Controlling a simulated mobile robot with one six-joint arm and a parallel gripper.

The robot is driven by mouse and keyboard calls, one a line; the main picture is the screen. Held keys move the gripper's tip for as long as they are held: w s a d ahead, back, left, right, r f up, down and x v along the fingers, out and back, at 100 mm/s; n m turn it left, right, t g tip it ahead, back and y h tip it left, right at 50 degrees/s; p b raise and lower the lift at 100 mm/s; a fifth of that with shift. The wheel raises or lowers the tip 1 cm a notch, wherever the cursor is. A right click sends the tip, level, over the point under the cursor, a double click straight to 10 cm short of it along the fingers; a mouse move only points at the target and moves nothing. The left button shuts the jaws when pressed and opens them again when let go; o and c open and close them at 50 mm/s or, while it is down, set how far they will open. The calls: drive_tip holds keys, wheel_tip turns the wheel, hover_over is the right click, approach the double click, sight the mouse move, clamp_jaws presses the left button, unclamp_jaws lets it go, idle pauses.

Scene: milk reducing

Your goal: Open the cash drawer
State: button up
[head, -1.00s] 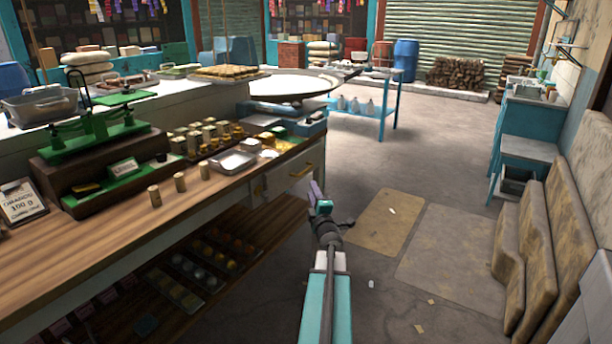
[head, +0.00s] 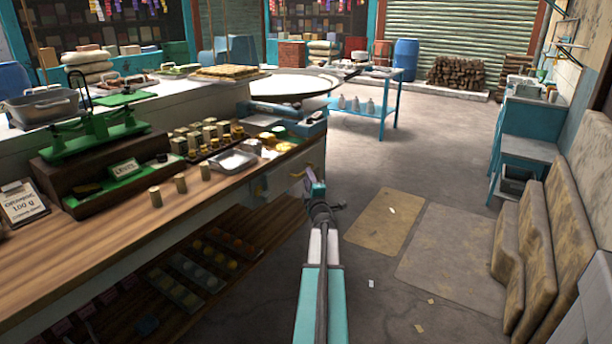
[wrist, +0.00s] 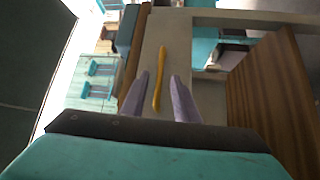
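The cash drawer's pale front (head: 280,184) is at the right end of the wooden-topped counter, and it looks closed. Its brass-yellow bar handle (wrist: 160,70) shows clearly in the wrist view, against the beige drawer front (wrist: 178,32). My gripper (wrist: 160,76) is open, with one purple finger on each side of the handle and a visible gap to both. In the head view my gripper (head: 311,178) is right at the drawer front and partly covers the handle. How deep the fingertips reach past the bar is hard to tell.
The counter top (head: 100,232) carries a green balance scale (head: 97,135), a metal tray (head: 235,160) and several small weights. An open shelf with goods lies below it. Brown padded slabs (head: 560,240) lean at the right wall. The floor between is mostly clear.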

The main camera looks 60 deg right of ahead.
drive_tip(key=shift+x, duration=1.65)
